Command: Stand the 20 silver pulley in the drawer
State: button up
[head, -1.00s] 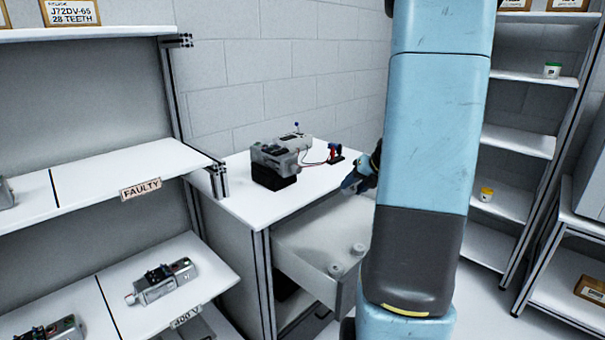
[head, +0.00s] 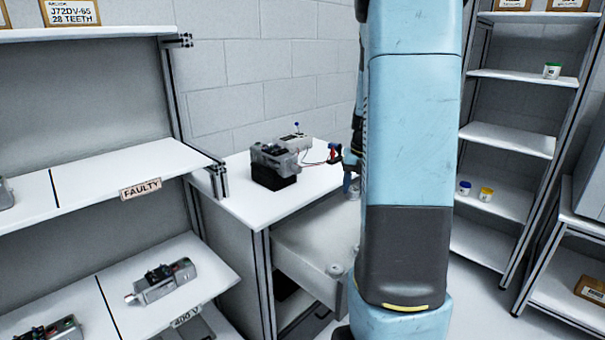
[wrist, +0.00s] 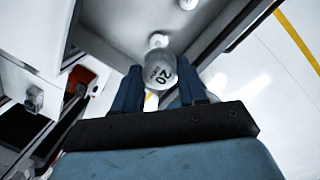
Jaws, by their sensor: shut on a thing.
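My gripper (wrist: 159,84) is shut on a round silver pulley (wrist: 160,68) marked 20, which sits between the two blue fingertips in the wrist view. The open drawer (head: 300,245) lies beyond it, pulled out from the white bench. A pale round piece (wrist: 158,40) stands in the drawer just past the held pulley. In the head view one such piece (head: 335,270) shows near the drawer's front. Only a bit of my blue gripper (head: 347,184) shows there, above the drawer's right part. My arm hides the held pulley and the drawer's right side.
Shelves with motors (head: 163,281) are at the left. A shelf at the right holds small lidded jars (head: 486,194).

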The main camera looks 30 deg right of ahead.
jog(key=shift+g, duration=0.7)
jog(key=shift+d, duration=0.15)
jog(key=w+d, duration=0.3)
jog(key=d, duration=0.9)
jog(key=w+d, duration=0.3)
jog(key=d, duration=0.9)
jog(key=shift+w, duration=0.3)
dwell(1.1)
jog(key=shift+f, duration=0.1)
dwell(0.4)
jog(key=shift+f, duration=12.15)
